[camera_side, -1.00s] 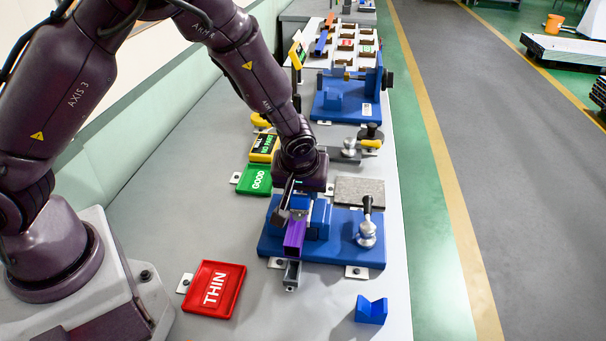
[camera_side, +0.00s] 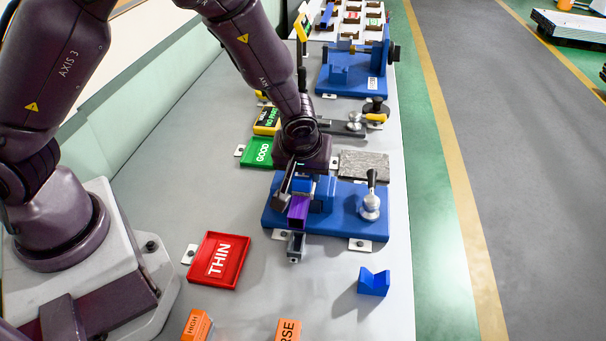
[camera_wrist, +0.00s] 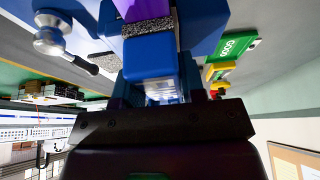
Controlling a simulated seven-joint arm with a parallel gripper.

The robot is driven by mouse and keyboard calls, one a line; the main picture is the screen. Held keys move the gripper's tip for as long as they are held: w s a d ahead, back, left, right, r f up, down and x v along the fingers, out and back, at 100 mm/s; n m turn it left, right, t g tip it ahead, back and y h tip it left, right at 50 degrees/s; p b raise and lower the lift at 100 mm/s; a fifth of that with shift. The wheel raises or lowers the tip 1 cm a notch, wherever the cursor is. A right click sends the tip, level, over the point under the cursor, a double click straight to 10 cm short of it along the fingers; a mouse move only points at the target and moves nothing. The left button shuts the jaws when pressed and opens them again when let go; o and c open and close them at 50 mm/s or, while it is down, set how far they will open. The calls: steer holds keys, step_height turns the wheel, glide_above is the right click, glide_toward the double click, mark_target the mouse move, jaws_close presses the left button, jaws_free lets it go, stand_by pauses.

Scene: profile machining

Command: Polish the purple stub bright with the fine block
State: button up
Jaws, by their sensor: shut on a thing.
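The purple stub (camera_side: 298,209) lies in the blue clamp fixture (camera_side: 340,222), its near end sticking out over a grey metal rail (camera_side: 296,246). My gripper (camera_side: 301,182) is right above the stub and hides its far part. In the wrist view, my gripper is shut on a blue block with a speckled grey abrasive pad (camera_wrist: 150,26), seemingly the fine block (camera_wrist: 150,55). Purple of the stub shows beside the block. Whether the pad touches the stub cannot be told.
A clamp lever with a round silver base (camera_side: 371,205) and a grey pad (camera_side: 363,164) stand right of my gripper. A red THIN tray (camera_side: 219,260), green GOOD tray (camera_side: 257,152), blue V-block (camera_side: 374,281) and orange blocks (camera_side: 196,326) lie around.

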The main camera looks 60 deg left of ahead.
mark_target(301, 178)
steer(key=w+a, duration=0.2)
steer(key=a, duration=0.1)
steer(key=shift+w, duration=0.35)
steer(key=shift+s+d, duration=2.5)
steer(key=shift+d, duration=0.05)
steer(key=shift+w+a, duration=2.35)
steer(key=shift+w+a+r, duration=0.1)
steer(key=shift+w+a, duration=0.05)
steer(key=shift+r, duration=4.05)
steer(key=shift+f, duration=0.2)
